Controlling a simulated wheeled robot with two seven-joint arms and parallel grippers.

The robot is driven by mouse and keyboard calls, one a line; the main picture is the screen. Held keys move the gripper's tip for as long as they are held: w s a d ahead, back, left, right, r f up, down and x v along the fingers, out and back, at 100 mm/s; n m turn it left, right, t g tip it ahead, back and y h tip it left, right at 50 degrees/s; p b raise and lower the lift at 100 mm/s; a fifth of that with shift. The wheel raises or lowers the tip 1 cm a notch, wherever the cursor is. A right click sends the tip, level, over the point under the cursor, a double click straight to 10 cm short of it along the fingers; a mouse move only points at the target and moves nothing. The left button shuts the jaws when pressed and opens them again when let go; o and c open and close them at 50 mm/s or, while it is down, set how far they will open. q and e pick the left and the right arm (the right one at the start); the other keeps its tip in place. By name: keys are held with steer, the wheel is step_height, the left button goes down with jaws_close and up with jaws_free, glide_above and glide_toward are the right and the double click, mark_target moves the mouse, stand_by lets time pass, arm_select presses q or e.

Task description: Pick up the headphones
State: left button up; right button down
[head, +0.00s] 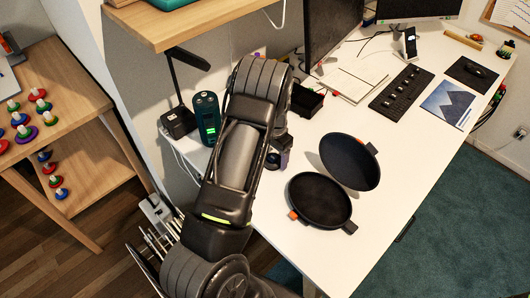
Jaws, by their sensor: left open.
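I cannot make out headphones for certain. A black open two-part round object, like an opened case with orange tabs, lies on the white table; its lower half (320,202) lies flat and its upper half (349,161) is tilted up. My left arm reaches over the table's left part. My left gripper (277,158) is largely hidden by the arm; it is open and sits left of the black object, apart from it. My right gripper is not in view.
The white table (395,215) holds a dark tray (306,101), papers, a keyboard (401,90), a mouse pad and monitors. A teal device (207,118) stands left of my arm. A wooden shelf (185,22) overhangs the back left. The table's front right is clear.

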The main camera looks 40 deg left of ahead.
arm_select(q)
steer(key=shift+c, duration=0.3)
steer(key=c, duration=1.3)
steer(key=shift+r, duration=0.1)
step_height(320, 180, up, 9)
steer(key=shift+f+b, duration=0.1)
steer(key=shift+b, duration=1.05)
steer(key=shift+r, duration=0.55)
